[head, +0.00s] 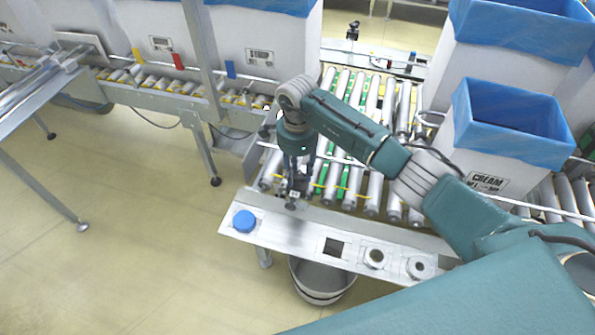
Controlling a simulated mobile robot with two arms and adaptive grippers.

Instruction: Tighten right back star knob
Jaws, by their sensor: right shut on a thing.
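My right gripper (293,196) points down at the back edge of the metal panel, beside the roller conveyor. It is shut on a small dark knob (291,206), which I take to be the star knob. The fingers and wrist hide most of the knob, so its lobes and how tight it sits cannot be told. My left gripper is not in the view.
The metal panel (300,232) carries a blue round button (244,221) and several cut-outs. A grey bin (322,280) stands below it. Behind are rollers (345,180) and a blue-lined box (505,135) at right.

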